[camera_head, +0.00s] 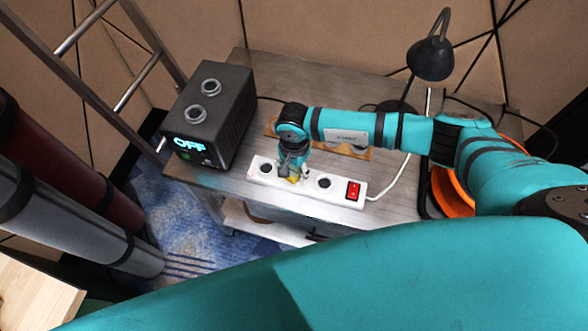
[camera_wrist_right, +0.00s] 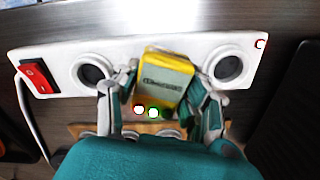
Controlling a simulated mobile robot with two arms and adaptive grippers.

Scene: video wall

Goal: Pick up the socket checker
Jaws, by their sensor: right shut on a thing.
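The socket checker (camera_wrist_right: 163,84) is a small yellow block with a grey labelled face and several round lights along one edge, some lit. It sits over the middle of the white power strip (camera_head: 341,196), between two open sockets; whether it is plugged in I cannot tell. My right gripper (camera_wrist_right: 163,100) has one finger on each side of the checker and is shut on it. In the head view my right gripper (camera_head: 292,172) reaches down to the strip and hides most of the checker, leaving only a bit of yellow. My left gripper is not in view.
The strip has a red switch (camera_head: 353,190) and a white cable. A dark box (camera_head: 214,112) reading "OFF" stands left on the grey table (camera_head: 290,75). A black lamp (camera_head: 430,58) and an orange reel (camera_head: 452,192) are at the right. A ladder (camera_head: 118,50) leans at the left.

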